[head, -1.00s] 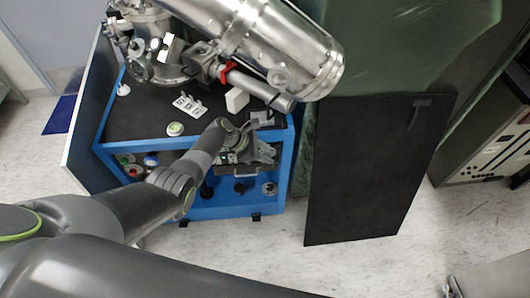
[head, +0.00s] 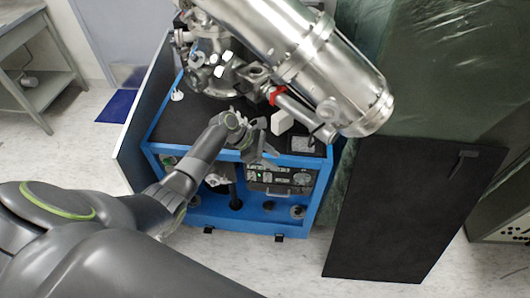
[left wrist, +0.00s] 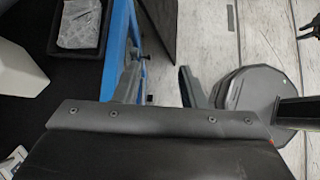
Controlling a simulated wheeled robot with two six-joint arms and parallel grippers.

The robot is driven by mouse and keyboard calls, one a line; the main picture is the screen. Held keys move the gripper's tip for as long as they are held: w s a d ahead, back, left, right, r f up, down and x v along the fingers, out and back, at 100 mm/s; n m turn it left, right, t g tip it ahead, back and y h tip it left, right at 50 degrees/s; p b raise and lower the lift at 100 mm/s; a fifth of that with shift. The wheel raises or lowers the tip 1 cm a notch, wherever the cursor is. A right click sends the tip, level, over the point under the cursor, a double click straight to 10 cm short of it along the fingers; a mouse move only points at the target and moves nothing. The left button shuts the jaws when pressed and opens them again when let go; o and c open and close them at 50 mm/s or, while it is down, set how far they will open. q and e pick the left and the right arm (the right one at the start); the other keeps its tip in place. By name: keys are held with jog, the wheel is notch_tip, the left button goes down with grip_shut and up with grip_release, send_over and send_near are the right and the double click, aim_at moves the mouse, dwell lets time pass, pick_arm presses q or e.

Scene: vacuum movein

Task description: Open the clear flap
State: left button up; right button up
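A greenish, see-through plastic sheet (head: 430,60) hangs behind the dark panel at the right of the head view. I cannot tell whether this sheet is the clear flap, and no separate flap stands out. My left gripper (head: 262,150) is over the front edge of the blue cart (head: 275,228), well to the left of the sheet. In the left wrist view its two fingers (left wrist: 160,88) stand apart with nothing between them. My right gripper is not in view.
A steel vacuum vessel (head: 300,55) lies over the cart's black top. A dark panel with a handle (head: 410,210) stands right of the cart. A white block (head: 281,122) and a black tray (left wrist: 75,30) are on the cart top. Pale floor shows in front.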

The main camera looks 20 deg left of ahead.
pick_arm(q)
jog(key=shift+v, duration=1.45)
